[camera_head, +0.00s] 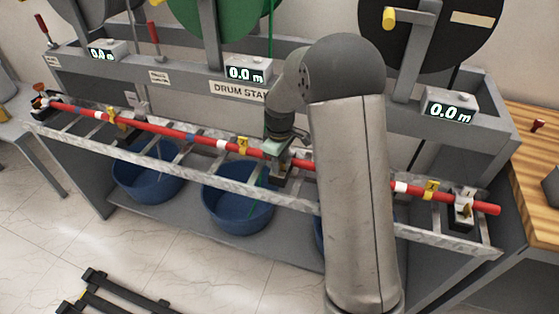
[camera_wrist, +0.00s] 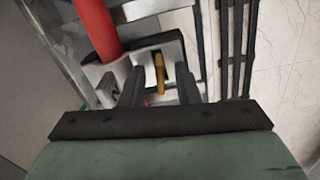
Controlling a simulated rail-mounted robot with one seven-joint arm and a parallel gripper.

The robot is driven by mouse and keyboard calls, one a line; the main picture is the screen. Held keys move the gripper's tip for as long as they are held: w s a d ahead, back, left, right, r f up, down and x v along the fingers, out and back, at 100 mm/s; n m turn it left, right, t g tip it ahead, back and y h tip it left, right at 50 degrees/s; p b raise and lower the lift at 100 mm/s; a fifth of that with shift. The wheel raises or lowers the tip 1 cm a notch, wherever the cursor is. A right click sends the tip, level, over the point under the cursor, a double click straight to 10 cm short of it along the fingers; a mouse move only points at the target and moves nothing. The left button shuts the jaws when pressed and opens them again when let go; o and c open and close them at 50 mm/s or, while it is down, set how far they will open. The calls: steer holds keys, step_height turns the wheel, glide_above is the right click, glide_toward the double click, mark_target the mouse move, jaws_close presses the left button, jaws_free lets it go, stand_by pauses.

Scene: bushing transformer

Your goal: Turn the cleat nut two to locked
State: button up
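A red cable (camera_head: 190,137) runs along a metal ladder rack, held by several cleats. My gripper (camera_head: 279,150) is at the middle cleat (camera_head: 280,171), beside the yellow tag (camera_head: 243,145); my arm hides part of the cable there. In the wrist view, my gripper (camera_wrist: 158,84) is open, its two dark fingers apart. A yellow nut (camera_wrist: 160,69) lies between the fingertips, with a visible gap on each side. The grey cleat (camera_wrist: 98,75) is around the red cable (camera_wrist: 96,28) at the upper left. The fingers partly cover the cleat.
Another cleat (camera_head: 463,207) is at the right end and one (camera_head: 42,101) at the left end. Blue tubs (camera_head: 236,212) stand below the rack. Drums and meter boxes (camera_head: 247,71) are behind. A wooden bench (camera_head: 535,170) is at the right.

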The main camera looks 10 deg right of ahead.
jaws_close()
steer(key=shift+m, duration=0.3)
steer(key=m+b, duration=0.1)
steer(key=m, duration=0.2)
steer(key=m+b, duration=0.1)
steer(key=m, duration=0.3)
steer(key=shift+m, duration=0.3)
steer(key=m, duration=0.4)
steer(key=shift+r+b, duration=0.1)
steer(key=shift+b, duration=0.25)
steer(key=shift+m, duration=1.9)
